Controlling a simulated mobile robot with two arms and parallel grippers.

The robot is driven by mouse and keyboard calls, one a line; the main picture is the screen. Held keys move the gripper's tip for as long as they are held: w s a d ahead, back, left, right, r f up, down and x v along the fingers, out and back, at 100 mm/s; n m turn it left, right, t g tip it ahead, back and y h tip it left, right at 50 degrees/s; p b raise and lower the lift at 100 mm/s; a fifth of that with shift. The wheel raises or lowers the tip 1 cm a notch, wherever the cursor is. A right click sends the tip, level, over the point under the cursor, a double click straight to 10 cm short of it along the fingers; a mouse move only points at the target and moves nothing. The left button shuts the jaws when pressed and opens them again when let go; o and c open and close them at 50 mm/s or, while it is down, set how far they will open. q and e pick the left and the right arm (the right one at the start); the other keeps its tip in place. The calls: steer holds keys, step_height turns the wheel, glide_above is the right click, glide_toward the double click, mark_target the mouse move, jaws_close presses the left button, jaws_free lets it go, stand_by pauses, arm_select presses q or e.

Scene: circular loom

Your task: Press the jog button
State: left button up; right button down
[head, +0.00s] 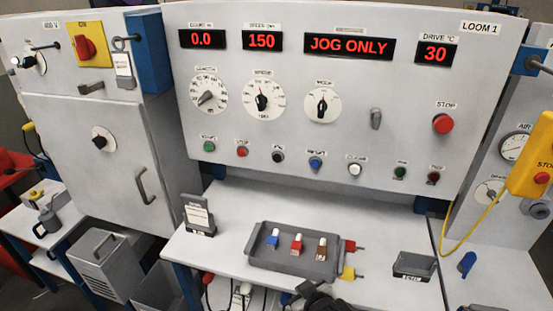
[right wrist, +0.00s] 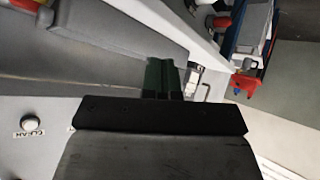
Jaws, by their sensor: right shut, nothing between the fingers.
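The loom's grey front panel (head: 330,120) fills the middle of the head view. Along its lower part runs a row of small push buttons: green (head: 210,147), red (head: 242,151), black (head: 278,157), blue (head: 315,163) and white (head: 355,169). Their labels are too blurred there to tell which says jog. A white button (right wrist: 32,122) beside a CLEAN label shows at the left of the right wrist view. My right gripper (right wrist: 163,78) is shut and empty; its short dark fingers show past the black gripper body. My left gripper is not in view.
A grey tray (head: 260,264) with blue, red and brown pieces stands on the white shelf below the panel. A black holder (head: 413,266) stands to its right. A yellow pendant (head: 530,155) hangs at the right. The space before the button row looks clear.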

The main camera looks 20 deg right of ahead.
mark_target(277, 158)
steer(key=w+a+r+n+t+y, duration=0.1)
steer(key=w+r+n+t, duration=0.1)
steer(key=w+r+t, duration=0.3)
steer(key=w+a+r+n+t+y, duration=0.2)
steer(key=w+r+t, duration=0.4)
steer(key=w+r, duration=0.7)
steer(key=shift+x, duration=0.9)
steer(key=shift+r, duration=0.1)
steer(key=shift+w+d+b, duration=0.65)
steer(key=shift+w+d, duration=0.2)
steer(key=shift+w, duration=0.35)
steer(key=shift+w+d+b, duration=0.6)
steer(key=shift+w+d, duration=0.2)
steer(key=shift+w, duration=0.4)
steer(key=shift+w+d+b, duration=0.65)
steer(key=shift+w+d, duration=0.2)
steer(key=shift+w, duration=0.35)
steer(key=shift+w+d, duration=0.1)
steer(key=shift+w, duration=0.05)
steer(key=shift+w+d, duration=0.15)
steer(key=shift+w, duration=0.05)
